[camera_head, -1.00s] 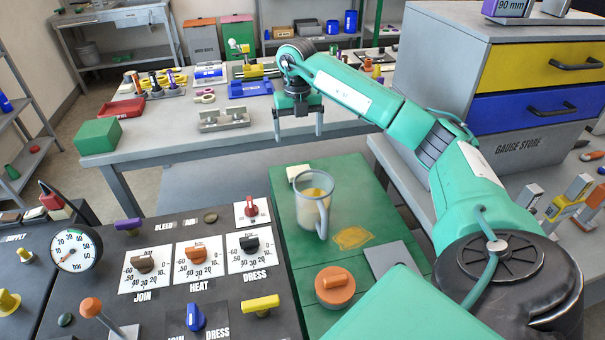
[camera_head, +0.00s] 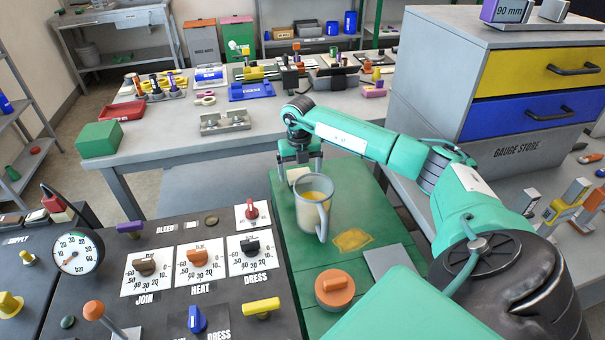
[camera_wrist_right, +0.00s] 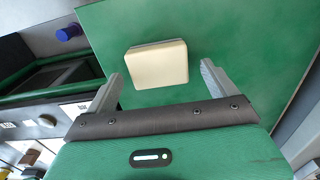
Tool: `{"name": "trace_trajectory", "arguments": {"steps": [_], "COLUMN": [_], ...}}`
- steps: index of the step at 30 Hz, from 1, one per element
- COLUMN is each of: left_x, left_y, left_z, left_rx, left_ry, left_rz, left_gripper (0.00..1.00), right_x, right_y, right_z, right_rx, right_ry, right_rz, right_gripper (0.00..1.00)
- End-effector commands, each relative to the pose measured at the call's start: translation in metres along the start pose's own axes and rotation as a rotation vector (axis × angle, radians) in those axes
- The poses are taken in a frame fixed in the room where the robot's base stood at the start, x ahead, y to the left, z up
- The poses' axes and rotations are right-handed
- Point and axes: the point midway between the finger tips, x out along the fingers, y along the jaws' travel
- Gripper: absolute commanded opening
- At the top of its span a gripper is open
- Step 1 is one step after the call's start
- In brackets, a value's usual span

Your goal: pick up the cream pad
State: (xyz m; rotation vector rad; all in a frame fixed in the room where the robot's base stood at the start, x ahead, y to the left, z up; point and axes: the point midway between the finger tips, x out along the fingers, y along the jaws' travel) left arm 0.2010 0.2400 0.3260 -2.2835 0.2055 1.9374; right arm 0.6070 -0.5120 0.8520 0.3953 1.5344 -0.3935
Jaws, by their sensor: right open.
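The cream pad (camera_head: 298,174) lies on the green board (camera_head: 262,235), near its far left edge, behind a clear mug. In the right wrist view the cream pad (camera_wrist_right: 156,64) is a rounded square block, just ahead of the fingers and a little left of the middle of the gap. My right gripper (camera_head: 301,170) is open, with its fingers pointing down at the pad. In the right wrist view my right gripper (camera_wrist_right: 160,88) is empty, and its two fingers are spread wider than the pad. My left gripper is not in view.
The clear mug (camera_head: 313,205) with yellow contents stands close in front of the pad. A yellow patch (camera_head: 352,240), a grey plate (camera_head: 387,260) and an orange knob (camera_head: 334,289) are nearer me. The control panel (camera_head: 160,235) lies left, the gauge cabinet (camera_head: 440,85) right.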

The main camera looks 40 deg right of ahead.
Motion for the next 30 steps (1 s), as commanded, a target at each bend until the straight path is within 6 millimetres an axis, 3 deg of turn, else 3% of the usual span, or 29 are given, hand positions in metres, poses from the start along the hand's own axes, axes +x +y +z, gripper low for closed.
{"name": "trace_trajectory", "arguments": {"steps": [9, 15, 17, 30], "left_x": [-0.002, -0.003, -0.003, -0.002], "left_y": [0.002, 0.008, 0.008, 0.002], "left_z": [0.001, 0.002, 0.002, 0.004], "left_rx": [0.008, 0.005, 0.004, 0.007], "left_ry": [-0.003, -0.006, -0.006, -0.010], "left_rz": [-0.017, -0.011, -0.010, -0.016], "left_gripper": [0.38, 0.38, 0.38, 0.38], "right_x": [0.007, 0.007, 0.007, -0.003], "right_y": [0.000, 0.000, 0.000, -0.001], "right_z": [0.000, 0.000, 0.000, 0.001], "right_rx": [0.000, 0.001, 0.001, 0.001], "right_ry": [-0.001, -0.001, -0.001, -0.002], "right_rz": [0.000, 0.000, 0.000, 0.000], "right_gripper": [0.89, 0.50, 0.41, 0.41]}}
